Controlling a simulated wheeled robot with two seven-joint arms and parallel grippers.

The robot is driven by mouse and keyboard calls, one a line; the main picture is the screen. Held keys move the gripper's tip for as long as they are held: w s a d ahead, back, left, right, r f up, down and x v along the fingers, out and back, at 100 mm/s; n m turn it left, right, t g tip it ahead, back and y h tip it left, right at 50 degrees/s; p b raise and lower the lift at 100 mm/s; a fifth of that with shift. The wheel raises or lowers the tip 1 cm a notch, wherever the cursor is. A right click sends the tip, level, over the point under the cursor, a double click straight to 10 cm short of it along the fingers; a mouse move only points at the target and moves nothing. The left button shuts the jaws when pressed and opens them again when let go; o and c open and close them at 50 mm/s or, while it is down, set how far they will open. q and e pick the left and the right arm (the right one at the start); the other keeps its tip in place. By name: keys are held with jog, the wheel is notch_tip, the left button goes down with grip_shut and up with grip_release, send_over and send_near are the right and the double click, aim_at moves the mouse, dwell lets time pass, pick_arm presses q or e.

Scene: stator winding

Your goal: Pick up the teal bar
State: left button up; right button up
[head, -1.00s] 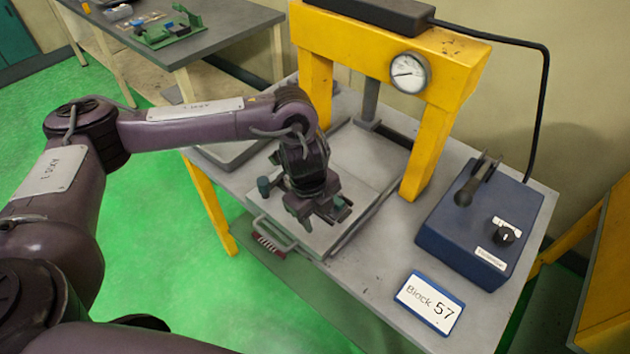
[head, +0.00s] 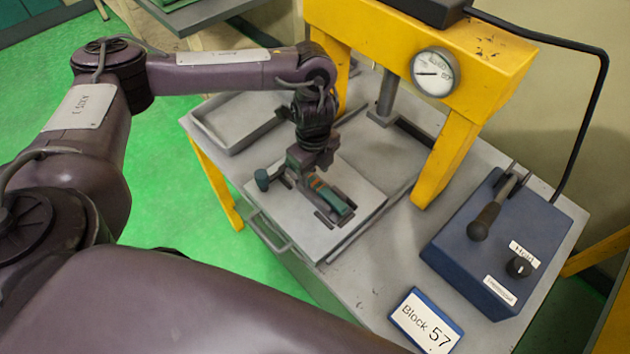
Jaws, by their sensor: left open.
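The teal bar (head: 338,203) lies on a dark fixture on a light grey plate (head: 345,240), in the middle of the head view. Its front end shows, and a small orange patch shows nearer the gripper. My left gripper (head: 314,182) is open and points down over the bar's back part, hiding some of it. I cannot tell whether the fingers touch the bar. A dark teal knob (head: 262,179) sticks out at the fixture's left side. My right gripper is not in view.
A yellow press frame (head: 445,160) with a round gauge (head: 435,72) stands behind the plate. A blue control box (head: 500,245) with a lever is at right. A "Block 57" sign (head: 425,322) lies in front. An empty grey tray (head: 235,125) sits back left.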

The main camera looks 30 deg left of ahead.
aim_at(315, 181)
pick_arm(q)
notch_tip(315, 181, down, 3)
jog(key=shift+w+d+f, duration=0.1)
jog(key=shift+w, duration=0.05)
grip_shut()
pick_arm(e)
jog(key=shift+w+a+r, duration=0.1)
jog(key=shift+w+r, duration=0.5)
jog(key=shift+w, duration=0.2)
